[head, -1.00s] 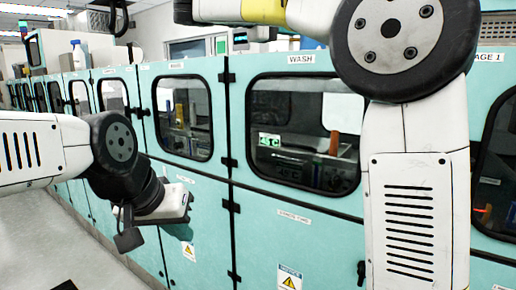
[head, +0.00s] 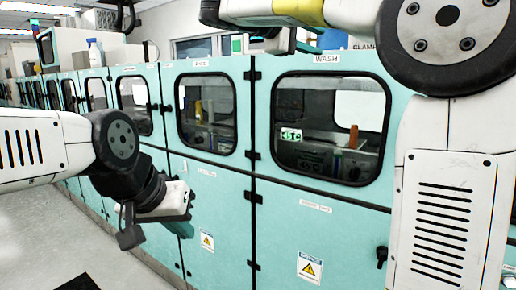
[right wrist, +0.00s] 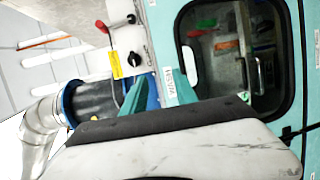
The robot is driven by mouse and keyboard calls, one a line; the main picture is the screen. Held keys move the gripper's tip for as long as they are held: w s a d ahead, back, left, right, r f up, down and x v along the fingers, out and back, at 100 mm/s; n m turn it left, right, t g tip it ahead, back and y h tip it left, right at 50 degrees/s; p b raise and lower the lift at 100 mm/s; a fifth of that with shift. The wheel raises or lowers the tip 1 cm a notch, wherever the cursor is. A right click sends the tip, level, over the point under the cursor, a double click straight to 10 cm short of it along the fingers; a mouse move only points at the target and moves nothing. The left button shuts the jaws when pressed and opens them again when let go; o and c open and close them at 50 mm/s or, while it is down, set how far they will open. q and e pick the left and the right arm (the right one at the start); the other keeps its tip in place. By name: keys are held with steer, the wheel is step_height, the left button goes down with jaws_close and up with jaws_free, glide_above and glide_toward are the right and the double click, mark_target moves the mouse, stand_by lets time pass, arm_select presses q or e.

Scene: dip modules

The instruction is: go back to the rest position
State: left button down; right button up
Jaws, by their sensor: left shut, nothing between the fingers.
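My left gripper (head: 180,228) hangs at the end of the bent left arm in the head view, in front of the teal lower cabinet doors. Its short teal fingers are together and hold nothing. My right arm crosses the top right of the head view; its gripper is not clearly seen there. In the right wrist view my right gripper (right wrist: 158,85) shows two teal fingers standing apart, with no object held between them. The fingers appear in front of the top of the teal cabinet; whether they touch it I cannot tell.
A row of teal cabinets runs across the head view, with a window door labelled WASH (head: 330,130). A silver duct (right wrist: 45,125) and a red-handled panel (right wrist: 125,40) show in the wrist view.

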steer(key=s+d+f+g+y, duration=0.2)
steer(key=s+d+f+y, duration=0.2)
steer(key=f, duration=0.6)
steer(key=s+d+f+g+y, duration=0.1)
steer(key=s+d+f+y, duration=0.25)
steer(key=f, duration=0.65)
steer(key=s+a+f+m+y, duration=0.3)
steer(key=s+f+y, duration=0.1)
steer(key=s+f, duration=0.3)
steer(key=s+a+f+m+y, duration=0.3)
steer(key=s+f, duration=0.3)
steer(key=f, duration=0.3)
steer(key=shift+s+m+g+y, duration=0.3)
steer(key=shift+s+m+y, duration=0.1)
steer(key=shift+m, duration=0.3)
